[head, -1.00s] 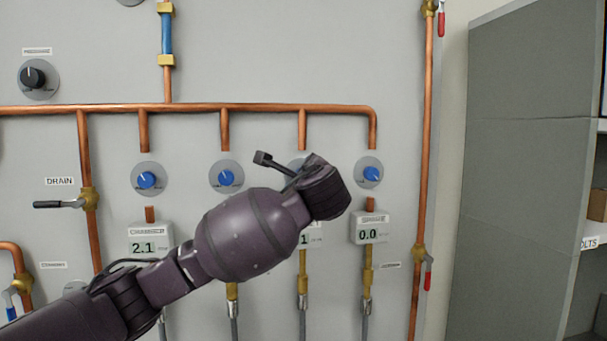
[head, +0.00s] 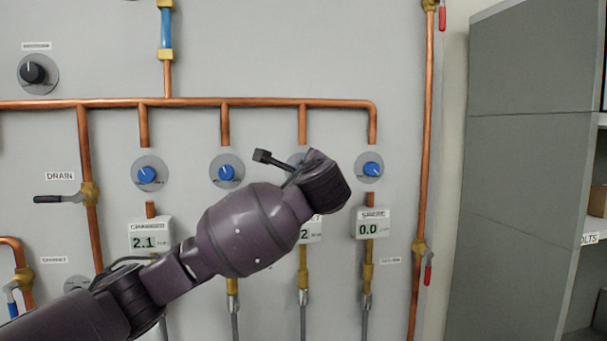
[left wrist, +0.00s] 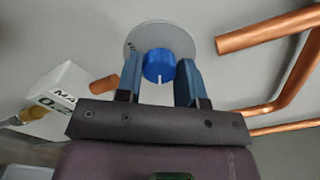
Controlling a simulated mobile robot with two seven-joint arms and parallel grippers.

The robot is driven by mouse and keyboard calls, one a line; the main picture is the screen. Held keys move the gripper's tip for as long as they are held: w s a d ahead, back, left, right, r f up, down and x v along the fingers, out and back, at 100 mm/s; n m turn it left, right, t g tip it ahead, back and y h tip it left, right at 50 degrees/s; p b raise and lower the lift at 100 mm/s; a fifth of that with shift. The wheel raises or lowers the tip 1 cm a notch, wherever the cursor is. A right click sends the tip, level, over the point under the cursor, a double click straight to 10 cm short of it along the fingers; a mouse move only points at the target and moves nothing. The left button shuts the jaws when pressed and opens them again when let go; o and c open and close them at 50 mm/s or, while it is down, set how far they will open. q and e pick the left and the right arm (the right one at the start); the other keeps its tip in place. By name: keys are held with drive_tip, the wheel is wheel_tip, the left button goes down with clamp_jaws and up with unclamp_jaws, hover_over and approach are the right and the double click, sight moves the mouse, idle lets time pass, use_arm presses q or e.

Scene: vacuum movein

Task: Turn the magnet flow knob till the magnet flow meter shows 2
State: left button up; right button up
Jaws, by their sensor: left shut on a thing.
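The blue magnet flow knob (left wrist: 157,66) sits on a grey round plate in the left wrist view. The two blue fingers of my left gripper (left wrist: 160,72) are closed around it, one on each side. In the head view my left wrist hides this knob, and only the edge of its plate (head: 296,158) shows. The magnet flow meter (head: 313,229) is partly behind my arm in the head view, with a last digit 2 visible. It also shows tilted in the left wrist view (left wrist: 66,88), where it seems to read 0.2. My right gripper is in neither view.
Other blue knobs (head: 147,174) (head: 227,171) (head: 370,169) stand in the same row under a copper pipe (head: 200,103). The chamber meter (head: 150,238) reads 2.1 and the spare meter (head: 372,224) reads 0.0. A grey cabinet (head: 520,160) stands at the right.

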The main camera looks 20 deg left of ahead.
use_arm(q)
drive_tip(key=n+b, duration=0.1)
drive_tip(key=n, duration=0.1)
drive_tip(key=n+b, duration=0.1)
drive_tip(key=shift+f+n, duration=0.2)
drive_tip(key=shift+n, duration=0.2)
drive_tip(key=n+b, duration=0.1)
drive_tip(key=n, duration=0.2)
drive_tip(key=shift+n, duration=0.3)
drive_tip(key=n, duration=0.3)
drive_tip(key=shift+n+b, duration=0.3)
drive_tip(key=shift+b, duration=0.05)
drive_tip(key=n, duration=0.2)
drive_tip(key=shift+d+n, duration=0.1)
drive_tip(key=shift+n, duration=2)
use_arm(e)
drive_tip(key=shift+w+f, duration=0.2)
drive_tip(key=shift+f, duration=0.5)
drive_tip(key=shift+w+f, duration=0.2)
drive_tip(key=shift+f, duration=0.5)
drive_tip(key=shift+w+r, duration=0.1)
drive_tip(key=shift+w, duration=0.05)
